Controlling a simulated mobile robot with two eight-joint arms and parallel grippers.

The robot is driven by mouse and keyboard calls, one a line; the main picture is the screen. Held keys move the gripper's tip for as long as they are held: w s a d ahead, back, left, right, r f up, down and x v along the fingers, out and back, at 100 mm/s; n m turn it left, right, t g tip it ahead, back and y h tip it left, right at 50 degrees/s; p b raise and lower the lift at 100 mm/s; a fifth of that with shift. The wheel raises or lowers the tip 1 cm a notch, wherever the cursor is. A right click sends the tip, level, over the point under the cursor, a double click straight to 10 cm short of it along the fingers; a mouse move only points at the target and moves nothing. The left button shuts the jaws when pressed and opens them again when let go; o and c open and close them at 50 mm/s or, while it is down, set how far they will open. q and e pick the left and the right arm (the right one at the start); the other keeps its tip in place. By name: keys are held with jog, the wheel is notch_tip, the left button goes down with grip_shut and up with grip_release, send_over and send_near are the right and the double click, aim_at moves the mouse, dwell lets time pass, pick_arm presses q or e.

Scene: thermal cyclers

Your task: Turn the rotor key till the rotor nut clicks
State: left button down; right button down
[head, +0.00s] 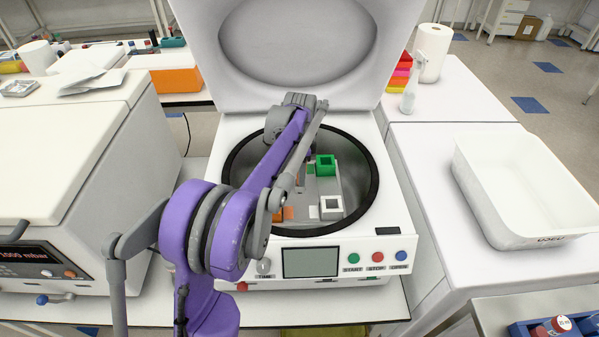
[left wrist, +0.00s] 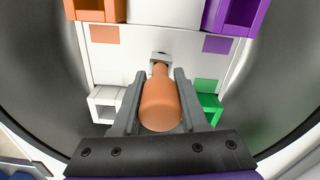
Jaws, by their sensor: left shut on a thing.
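The rotor key has an orange-brown rounded handle (left wrist: 162,108) in the left wrist view, pointing toward the middle of the rotor. My left gripper (left wrist: 160,84) is shut on this handle, one grey finger along each side. A small metal fitting (left wrist: 160,58) shows at the key's far end; I cannot tell how it sits on the nut. The rotor (left wrist: 135,50) is a pale plate with orange, purple, white and green square holders, inside the open centrifuge bowl (head: 370,190). In the head view my left arm hides much of the rotor. My right gripper is not in view.
The raised lid (head: 300,45) stands behind the bowl. The front panel has a screen (head: 311,262) and coloured buttons. A white tray (head: 525,190) is on the right bench, with a spray bottle (head: 409,98) behind it. Another white machine (head: 60,170) stands on the left.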

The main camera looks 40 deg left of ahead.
pick_arm(q)
jog(key=shift+w+d+m, duration=0.1)
jog(key=shift+m, duration=0.5)
jog(key=shift+m, duration=1.1)
jog(key=shift+c, duration=1.8)
grip_release()
jog(key=shift+w, duration=0.1)
jog(key=shift+r, duration=0.1)
notch_tip(320, 180, up, 11)
jog(key=shift+f+p, duration=0.15)
jog(key=shift+p, duration=0.45)
